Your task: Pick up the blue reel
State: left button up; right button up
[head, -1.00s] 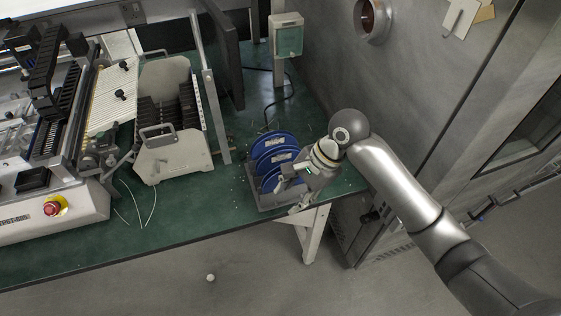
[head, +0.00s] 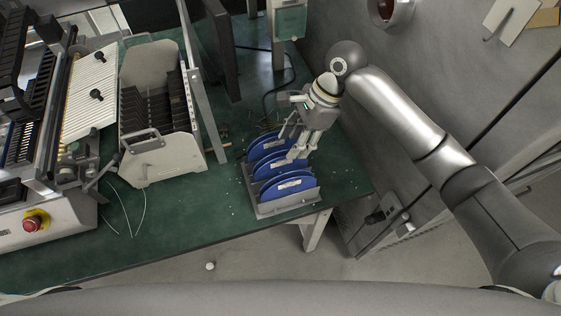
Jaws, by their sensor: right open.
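Three blue reels stand on edge in a row in a grey rack (head: 290,208) on the green bench: a front reel (head: 272,193), a middle reel (head: 268,172) and a back reel (head: 262,150). Each has a pale label. My right gripper (head: 291,146) is open, its fingers pointing down over the right side of the back and middle reels. The fingers hide part of these reels' right edges. I cannot tell whether a finger touches a reel. My left gripper is not in view.
A cream slotted bin (head: 160,163) stands left of the rack on the green bench (head: 190,215). A machine with a red button (head: 34,222) is at far left. A grey wall and cabinet lie to the right. Small debris lies behind the rack.

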aim_at(281, 162)
jog(key=x, duration=0.2)
jog(key=shift+s+a+f, duration=0.2)
jog(key=shift+f, duration=0.1)
jog(key=shift+a+f, duration=0.15)
jog(key=shift+f, duration=0.2)
jog(key=p+x, duration=0.1)
jog(key=x, duration=0.3)
jog(key=shift+w+a+f, duration=0.1)
jog(key=shift+a+f, duration=0.15)
jog(key=shift+f, duration=0.1)
jog(key=shift+a+f, duration=0.1)
jog(key=shift+f, duration=0.15)
jog(key=shift+c, duration=0.4)
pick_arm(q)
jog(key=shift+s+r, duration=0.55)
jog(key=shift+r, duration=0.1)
pick_arm(e)
grip_shut()
